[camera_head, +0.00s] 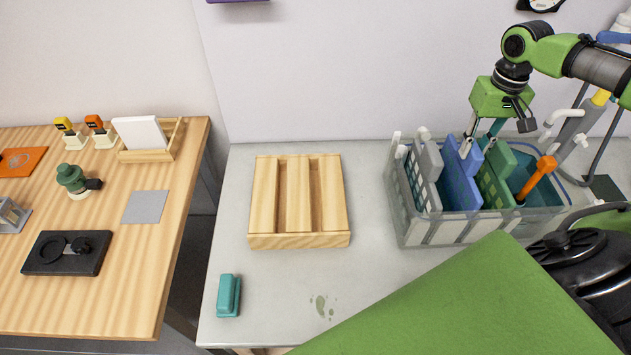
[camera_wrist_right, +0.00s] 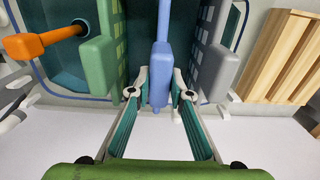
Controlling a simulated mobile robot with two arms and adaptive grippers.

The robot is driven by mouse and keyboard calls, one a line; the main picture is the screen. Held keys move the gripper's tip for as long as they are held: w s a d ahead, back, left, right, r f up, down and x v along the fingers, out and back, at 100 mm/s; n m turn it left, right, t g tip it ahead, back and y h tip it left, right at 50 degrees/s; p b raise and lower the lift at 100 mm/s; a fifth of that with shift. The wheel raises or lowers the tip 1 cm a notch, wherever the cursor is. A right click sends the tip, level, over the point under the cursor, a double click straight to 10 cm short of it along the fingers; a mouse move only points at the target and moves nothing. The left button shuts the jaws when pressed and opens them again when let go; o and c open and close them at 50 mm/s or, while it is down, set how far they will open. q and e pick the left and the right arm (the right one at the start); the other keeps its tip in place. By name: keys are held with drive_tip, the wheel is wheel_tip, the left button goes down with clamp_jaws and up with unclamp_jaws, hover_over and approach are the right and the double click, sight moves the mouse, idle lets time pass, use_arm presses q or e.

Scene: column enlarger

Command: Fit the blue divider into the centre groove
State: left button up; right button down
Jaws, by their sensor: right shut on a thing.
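The blue divider (camera_head: 460,180) stands upright in the clear plastic basket (camera_head: 425,232), between a grey divider (camera_head: 428,160) and a green divider (camera_head: 497,172). My right gripper (camera_head: 479,143) reaches down from above and is shut on the blue divider's top edge. In the right wrist view, the fingers (camera_wrist_right: 160,92) close on both sides of the blue divider (camera_wrist_right: 161,70). The wooden grooved block (camera_head: 299,239) lies on the grey table left of the basket, its grooves running front to back with nothing standing in them. My left gripper is out of view.
An orange-handled tool (camera_head: 537,179) stands in the basket's right part. A teal block-shaped item (camera_head: 228,295) lies near the table's front left. The table between grooved block and basket is clear. A wooden desk (camera_head: 130,290) with small items stands at left.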

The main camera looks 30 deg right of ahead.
drive_tip(key=shift+f, duration=0.75)
drive_tip(key=c, duration=1.8)
unclamp_jaws()
drive_tip(key=shift+o, duration=0.2)
drive_tip(key=shift+r, duration=0.15)
drive_tip(key=shift+r+p, duration=3.85)
drive_tip(key=shift+p, duration=0.8)
